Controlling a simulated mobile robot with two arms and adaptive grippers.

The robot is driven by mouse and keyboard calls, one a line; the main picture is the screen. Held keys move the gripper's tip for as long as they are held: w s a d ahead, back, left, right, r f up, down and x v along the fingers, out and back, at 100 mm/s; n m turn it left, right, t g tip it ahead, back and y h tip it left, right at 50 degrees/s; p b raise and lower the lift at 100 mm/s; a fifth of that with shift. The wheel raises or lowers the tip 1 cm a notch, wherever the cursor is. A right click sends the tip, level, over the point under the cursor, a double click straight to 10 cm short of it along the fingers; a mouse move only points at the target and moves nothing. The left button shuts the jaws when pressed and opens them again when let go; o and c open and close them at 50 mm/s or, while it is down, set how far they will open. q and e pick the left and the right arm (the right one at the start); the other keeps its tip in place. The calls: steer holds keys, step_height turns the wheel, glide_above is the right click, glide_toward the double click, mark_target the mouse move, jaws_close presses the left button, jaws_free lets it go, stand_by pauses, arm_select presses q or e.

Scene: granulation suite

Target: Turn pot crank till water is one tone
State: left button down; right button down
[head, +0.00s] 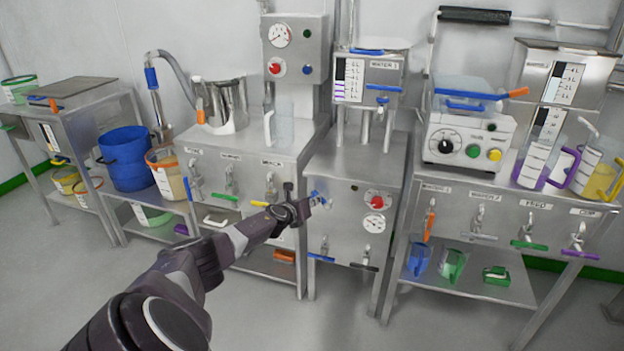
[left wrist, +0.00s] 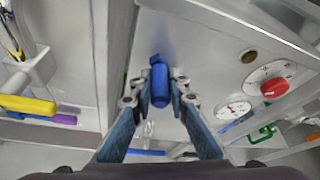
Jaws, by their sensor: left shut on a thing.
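My left gripper (head: 310,202) is at the front of the middle steel cabinet (head: 340,225), left of a red knob and a dial. In the left wrist view my left gripper (left wrist: 160,98) is shut on a blue handle (left wrist: 160,82) standing out from that panel. Only a little blue of this handle (head: 318,196) shows in the head view. I cannot tell whether it is the pot crank. A steel pot (head: 226,105) stands on the left bench. Its inside and any water are hidden by its wall. My right gripper is not in view.
A tank labelled WATER 1 (head: 378,78) stands above the middle cabinet. A clear jug (head: 284,124) is beside the steel pot. Several taps with coloured levers line the bench fronts. A blue bucket (head: 126,158) is at left. The floor (head: 262,312) in front is clear.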

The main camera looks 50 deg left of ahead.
arm_select(q)
steer(key=c, duration=1.8)
jaws_free()
steer(key=shift+w+d, duration=0.1)
steer(key=shift+d, duration=0.05)
steer(key=shift+c, duration=0.2)
steer(key=shift+s+r, duration=0.25)
steer(key=shift+s, duration=0.05)
steer(key=v, duration=1.1)
steer(key=shift+d, duration=0.2)
steer(key=shift+s+f, duration=0.1)
